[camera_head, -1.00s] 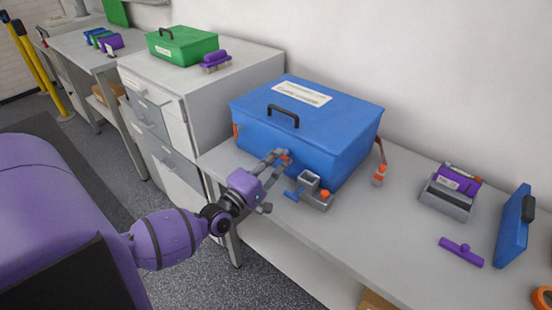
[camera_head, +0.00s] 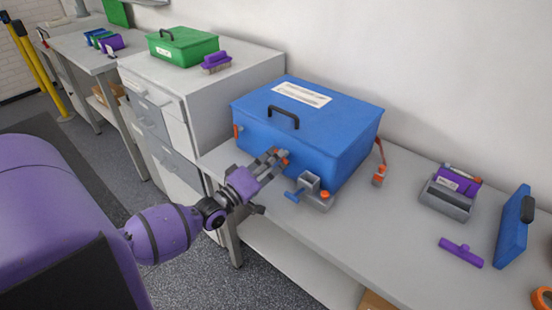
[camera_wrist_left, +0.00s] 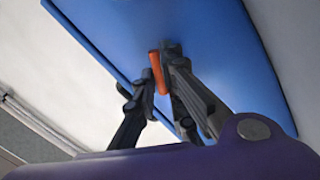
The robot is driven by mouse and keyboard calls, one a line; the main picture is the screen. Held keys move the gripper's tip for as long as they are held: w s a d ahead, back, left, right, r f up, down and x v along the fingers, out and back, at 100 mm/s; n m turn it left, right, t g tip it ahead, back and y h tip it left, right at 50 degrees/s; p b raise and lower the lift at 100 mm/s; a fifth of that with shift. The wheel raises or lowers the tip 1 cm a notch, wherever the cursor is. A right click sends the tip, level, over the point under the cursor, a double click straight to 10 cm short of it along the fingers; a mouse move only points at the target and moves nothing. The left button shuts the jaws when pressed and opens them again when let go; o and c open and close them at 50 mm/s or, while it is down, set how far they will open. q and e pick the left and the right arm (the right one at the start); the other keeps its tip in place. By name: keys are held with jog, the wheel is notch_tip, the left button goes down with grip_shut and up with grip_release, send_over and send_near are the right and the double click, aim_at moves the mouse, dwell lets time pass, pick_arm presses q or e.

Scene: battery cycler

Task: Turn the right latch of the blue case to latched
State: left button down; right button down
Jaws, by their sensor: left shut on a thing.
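The blue case (camera_head: 345,135) stands closed on the grey bench, with a black handle and a white label on its lid. Its front face carries an orange left latch (camera_head: 236,131) near the left end and an orange right latch (camera_head: 285,153) farther right. My left gripper (camera_head: 279,157) is at the right latch with its fingers closed around it. In the left wrist view the orange latch (camera_wrist_left: 158,73) sits between my fingertips (camera_wrist_left: 161,75) against the blue face (camera_wrist_left: 215,50). The fingers partly hide the latch in the head view. My right gripper is out of view.
A grey fixture with a blue lever (camera_head: 310,185) stands close to the right of my left gripper. A green case (camera_head: 185,45) is on the cabinet.

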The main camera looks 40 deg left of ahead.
pick_arm(q)
jog(key=m+p, duration=0.1)
jog(key=m, duration=0.3)
jog(key=m+g+h+p, duration=0.1)
jog(key=m, duration=0.4)
jog(key=m+g+p, duration=0.1)
jog(key=m, duration=0.3)
jog(key=shift+d+r+h+p, duration=0.15)
jog(key=shift+r+h+p, duration=0.1)
jog(key=shift+h+p, duration=0.05)
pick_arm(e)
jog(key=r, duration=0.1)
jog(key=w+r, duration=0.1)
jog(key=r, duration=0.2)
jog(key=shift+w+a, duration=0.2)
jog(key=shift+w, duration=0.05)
pick_arm(q)
jog(key=shift+m, duration=0.3)
jog(key=c, duration=1.8)
grip_release()
jog(key=shift+c, duration=0.2)
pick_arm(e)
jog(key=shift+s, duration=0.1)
pick_arm(q)
jog(key=shift+s, duration=0.1)
jog(key=v, duration=1.2)
jog(key=shift+r, duration=0.2)
